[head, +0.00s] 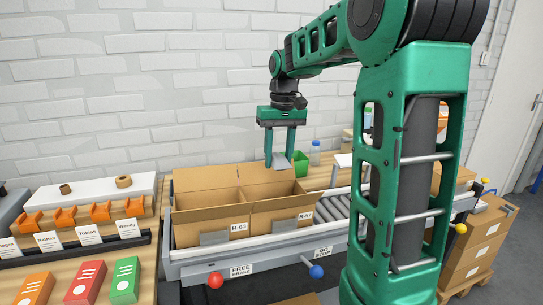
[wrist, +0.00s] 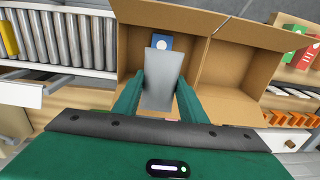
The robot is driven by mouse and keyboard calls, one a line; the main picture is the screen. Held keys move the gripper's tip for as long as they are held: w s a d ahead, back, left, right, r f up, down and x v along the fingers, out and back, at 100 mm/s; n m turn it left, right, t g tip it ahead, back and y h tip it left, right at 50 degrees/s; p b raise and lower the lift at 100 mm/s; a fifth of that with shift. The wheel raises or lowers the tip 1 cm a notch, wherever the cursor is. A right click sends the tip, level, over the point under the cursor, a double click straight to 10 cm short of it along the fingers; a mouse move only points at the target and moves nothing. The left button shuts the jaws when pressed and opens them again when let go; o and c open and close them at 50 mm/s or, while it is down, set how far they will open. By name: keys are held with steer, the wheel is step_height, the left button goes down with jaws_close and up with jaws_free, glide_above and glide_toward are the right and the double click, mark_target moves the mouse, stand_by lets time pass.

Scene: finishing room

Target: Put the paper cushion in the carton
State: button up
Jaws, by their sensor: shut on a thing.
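My gripper (head: 280,155) hangs fingers-down over the right one of two open cardboard cartons. It is shut on a flat light grey piece, which I take for the paper cushion (wrist: 163,82); in the head view a little of it shows between the fingertips. The right carton (head: 284,216) has its flaps up and a label on its front. In the wrist view this carton (wrist: 133,42) lies below the cushion, with a blue item with a white disc (wrist: 162,42) inside. The cushion hides part of that item and of the carton's floor.
The left carton (head: 205,227), labelled R-63, stands beside it. Rollers (head: 340,204) run to the right.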

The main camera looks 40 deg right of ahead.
steer(key=shift+a+f, duration=0.2)
steer(key=shift+f, duration=3.4)
steer(key=shift+a+f, duration=0.15)
steer(key=shift+f, duration=3.4)
steer(key=o, duration=1.1)
steer(key=shift+r, duration=1.05)
steer(key=shift+r, duration=0.1)
steer(key=shift+r, duration=2.9)
